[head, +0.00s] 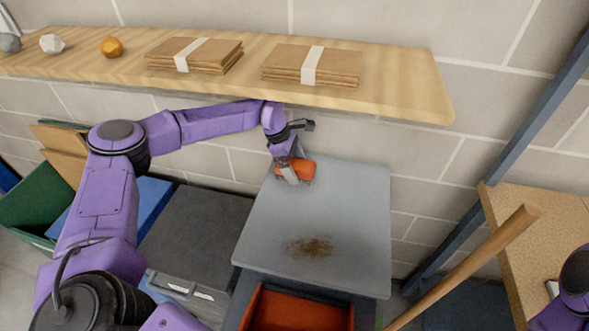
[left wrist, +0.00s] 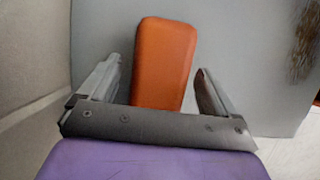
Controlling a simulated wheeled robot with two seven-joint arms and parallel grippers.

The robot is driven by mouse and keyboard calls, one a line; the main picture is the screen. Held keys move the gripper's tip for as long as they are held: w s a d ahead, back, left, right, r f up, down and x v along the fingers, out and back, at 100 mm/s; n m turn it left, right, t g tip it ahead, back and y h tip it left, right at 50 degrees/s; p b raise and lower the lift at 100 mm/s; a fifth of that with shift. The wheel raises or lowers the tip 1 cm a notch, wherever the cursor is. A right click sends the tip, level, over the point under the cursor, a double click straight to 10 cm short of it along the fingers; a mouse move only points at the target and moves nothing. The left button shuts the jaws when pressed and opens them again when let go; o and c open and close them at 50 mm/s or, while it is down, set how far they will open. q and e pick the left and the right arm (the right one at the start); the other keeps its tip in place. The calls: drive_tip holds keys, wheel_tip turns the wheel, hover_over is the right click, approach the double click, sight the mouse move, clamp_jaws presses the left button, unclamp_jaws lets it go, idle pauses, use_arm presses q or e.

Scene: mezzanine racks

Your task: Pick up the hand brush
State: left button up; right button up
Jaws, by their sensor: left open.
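The hand brush (head: 301,168) is an orange block at the back left of a grey tabletop (head: 340,215). It also shows in the left wrist view (left wrist: 163,65), reaching in between the two fingers. My left gripper (head: 288,172) is at the brush from above; in the left wrist view the fingers (left wrist: 160,88) stand apart on either side of it, with gaps showing. Part of the brush is hidden behind the gripper in the head view. Of my right arm only a purple part shows at the lower right edge; its gripper is not in view.
A brown dirt patch (head: 309,247) lies on the tabletop. A wooden shelf (head: 400,85) with cardboard bundles runs above, along the block wall. An orange-red bin (head: 300,309) stands in front. A wooden pole (head: 470,264) slants at the right. A dark grey chest (head: 199,232) is at left.

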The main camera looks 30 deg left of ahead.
use_arm(q)
drive_tip(key=shift+f+b, duration=0.25)
drive_tip(key=shift+b, duration=0.1)
idle(0.3)
drive_tip(key=c, duration=1.1)
